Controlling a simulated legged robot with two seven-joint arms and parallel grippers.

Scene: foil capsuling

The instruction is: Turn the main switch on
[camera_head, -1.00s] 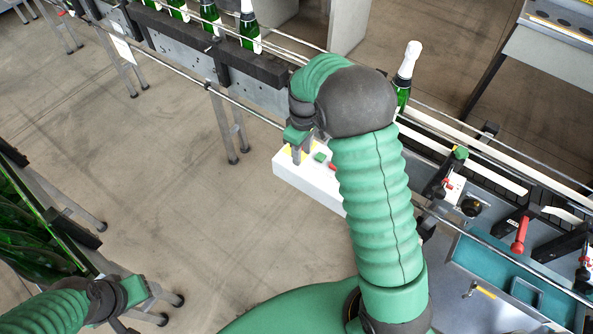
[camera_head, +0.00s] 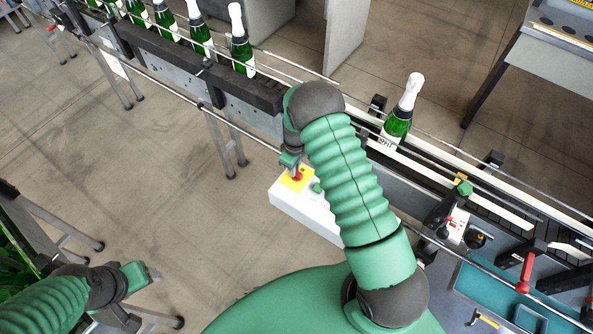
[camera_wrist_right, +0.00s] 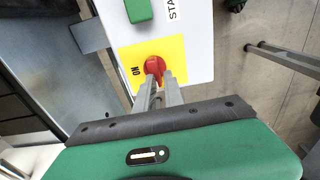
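The main switch is a red rotary knob (camera_wrist_right: 154,68) on a yellow plate (camera_wrist_right: 172,52) marked ON, on a white control box (camera_head: 305,212). In the head view the red knob (camera_head: 298,177) shows just below my right gripper (camera_head: 295,170). In the right wrist view the two grey fingers (camera_wrist_right: 158,84) are close together at the knob, with its red handle between their tips. The handle's exact angle is partly hidden by the fingers. My left gripper (camera_head: 138,278) is at the lower left, away from the box; its fingers do not show clearly.
A green button (camera_wrist_right: 138,10) sits on the same box, partly hidden by my right arm in the head view. Behind runs a conveyor with guide rails and green bottles (camera_head: 240,45). One bottle (camera_head: 400,115) stands right of my wrist. Open floor lies left of the box.

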